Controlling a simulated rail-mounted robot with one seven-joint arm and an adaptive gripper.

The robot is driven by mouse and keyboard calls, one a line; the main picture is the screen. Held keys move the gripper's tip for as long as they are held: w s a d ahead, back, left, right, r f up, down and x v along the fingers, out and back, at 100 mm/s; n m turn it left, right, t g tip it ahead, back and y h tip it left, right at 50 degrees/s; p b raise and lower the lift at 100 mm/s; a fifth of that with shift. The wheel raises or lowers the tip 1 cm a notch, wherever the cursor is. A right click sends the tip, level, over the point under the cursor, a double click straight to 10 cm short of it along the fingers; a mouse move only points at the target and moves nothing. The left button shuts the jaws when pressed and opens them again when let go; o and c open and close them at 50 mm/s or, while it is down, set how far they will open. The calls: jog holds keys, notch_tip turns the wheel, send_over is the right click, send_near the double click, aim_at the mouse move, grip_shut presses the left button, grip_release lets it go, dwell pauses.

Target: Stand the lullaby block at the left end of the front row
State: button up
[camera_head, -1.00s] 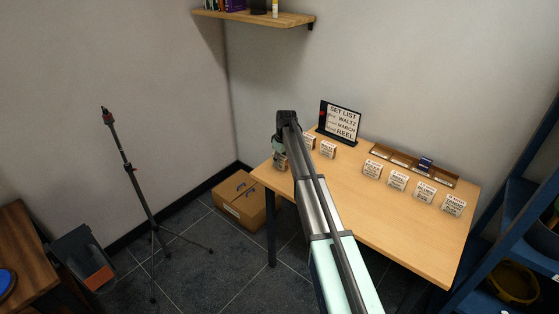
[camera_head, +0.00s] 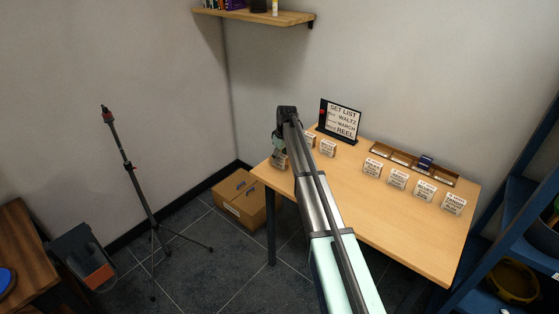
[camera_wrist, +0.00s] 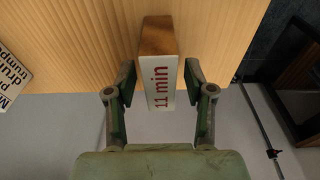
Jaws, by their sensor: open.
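My gripper (camera_head: 279,146) is over the left end of the table in the head view. A block (camera_head: 278,161) with a lettered white face stands just below it, near the table's left edge. In the wrist view my gripper (camera_wrist: 160,82) is open, with one finger on each side of a block (camera_wrist: 160,88) and a gap on both sides. That block has a brown wooden side and a white end reading "11 min" in red. Its title is not readable, so I cannot tell whether it is the lullaby block. Several similar blocks (camera_head: 397,181) stand in a row at the right.
A set-list sign (camera_head: 339,120) stands at the back, with lettered blocks (camera_head: 328,149) before it. A slotted wooden tray (camera_head: 400,161) lies along the wall side, holding a dark blue item (camera_head: 426,162). The middle of the table (camera_head: 365,205) is clear. A blue shelf (camera_head: 510,230) is at the right.

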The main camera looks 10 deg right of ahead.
aim_at(283, 156)
jog(key=r, duration=0.3)
jog(key=s+r+b, duration=0.1)
jog(key=r, duration=0.3)
jog(key=d+r, duration=0.1)
jog(key=r, duration=0.2)
jog(key=shift+s+r+b, duration=0.15)
jog(key=shift+r+b, duration=0.15)
